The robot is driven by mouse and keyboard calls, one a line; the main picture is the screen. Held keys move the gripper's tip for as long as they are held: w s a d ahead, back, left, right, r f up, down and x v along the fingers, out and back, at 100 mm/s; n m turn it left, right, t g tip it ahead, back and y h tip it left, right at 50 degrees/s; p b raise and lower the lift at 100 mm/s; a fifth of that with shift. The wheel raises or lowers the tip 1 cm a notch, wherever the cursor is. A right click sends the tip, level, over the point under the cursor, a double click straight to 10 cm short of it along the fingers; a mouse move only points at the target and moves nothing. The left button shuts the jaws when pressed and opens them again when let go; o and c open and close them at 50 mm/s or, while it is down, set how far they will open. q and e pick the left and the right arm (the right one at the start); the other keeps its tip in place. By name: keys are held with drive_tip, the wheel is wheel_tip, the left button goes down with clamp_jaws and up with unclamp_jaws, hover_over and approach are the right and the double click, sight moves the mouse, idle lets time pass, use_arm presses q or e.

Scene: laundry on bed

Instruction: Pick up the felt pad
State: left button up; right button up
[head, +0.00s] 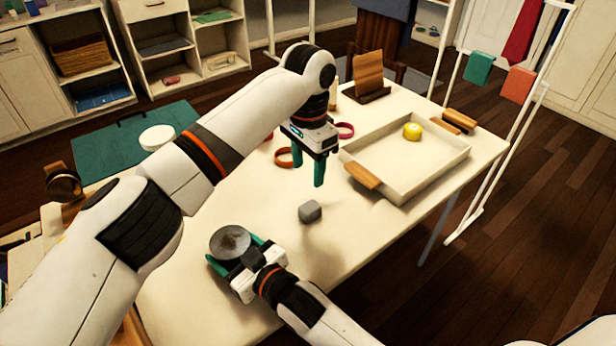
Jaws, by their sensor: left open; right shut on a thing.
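A small dark grey block (310,211), which looks like the felt pad, lies on the cream table. My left gripper (308,178) points down above it, with its two teal fingers apart and nothing between them. My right gripper (236,250) is low at the near side of the table. I cannot tell what the disc is made of.
A cream tray (405,188) with wooden handles holds a yellow round thing (412,131). Red and orange rings (284,157) lie behind my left gripper. A drying rack (500,150) stands to the right.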

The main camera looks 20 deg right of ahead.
use_arm(q)
drive_tip(key=shift+o, duration=0.6)
drive_tip(key=shift+r, duration=0.1)
drive_tip(key=t+h, duration=0.1)
drive_tip(key=h, duration=0.3)
approach(308, 208)
drive_tip(key=x, duration=1)
drive_tip(key=c, duration=1.1)
wheel_tip(308, 208, up, 10)
drive_tip(key=shift+r, duration=0.1)
